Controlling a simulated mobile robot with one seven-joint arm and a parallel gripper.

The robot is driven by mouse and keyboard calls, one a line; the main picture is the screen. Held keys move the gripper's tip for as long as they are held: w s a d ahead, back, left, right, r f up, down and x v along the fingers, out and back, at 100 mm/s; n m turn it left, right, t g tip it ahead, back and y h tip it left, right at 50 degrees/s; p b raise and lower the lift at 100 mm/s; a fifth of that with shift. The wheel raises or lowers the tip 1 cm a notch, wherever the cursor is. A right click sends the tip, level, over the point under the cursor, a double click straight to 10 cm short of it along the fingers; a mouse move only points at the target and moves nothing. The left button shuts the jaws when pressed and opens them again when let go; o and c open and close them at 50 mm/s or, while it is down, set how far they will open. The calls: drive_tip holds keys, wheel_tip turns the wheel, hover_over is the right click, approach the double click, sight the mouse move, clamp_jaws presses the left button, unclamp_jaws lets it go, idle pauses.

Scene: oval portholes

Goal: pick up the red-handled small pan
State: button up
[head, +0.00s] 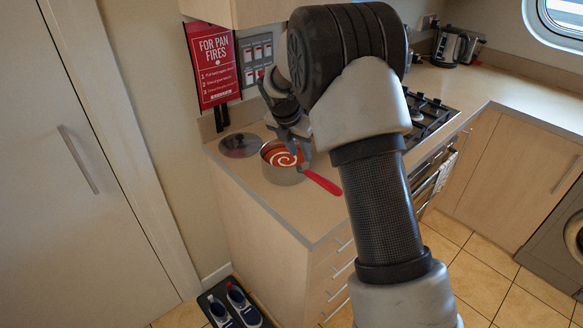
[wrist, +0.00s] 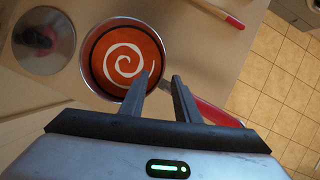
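The small pan (head: 283,176) stands on the counter, filled with orange-red contents bearing a white spiral. Its red handle (head: 322,182) points to the lower right in the head view. In the wrist view the pan (wrist: 86,66) is just beyond my fingers, and its red handle (wrist: 218,114) runs out to the right. My gripper (wrist: 161,77) is open, with a clear gap between the fingers. The left finger overlaps the pan's rim in the picture, and the right finger crosses in front of the handle's inner end. I cannot tell whether either touches.
A round lid (head: 239,145) lies left of the pan. A long item with a red end (wrist: 215,10) lies beyond the pan in the wrist view. A hob (head: 428,115) is right of my arm. A red sign (head: 213,65) hangs behind. Shoes (head: 235,305) stand on the floor.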

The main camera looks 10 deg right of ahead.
sight(306, 165)
drive_tip(key=shift+x, duration=3.15)
drive_tip(key=shift+s+d, duration=0.1)
drive_tip(key=shift+s, duration=0.05)
drive_tip(key=shift+c, duration=0.2)
clamp_jaws()
drive_tip(key=shift+d, duration=0.1)
drive_tip(key=shift+r, duration=0.2)
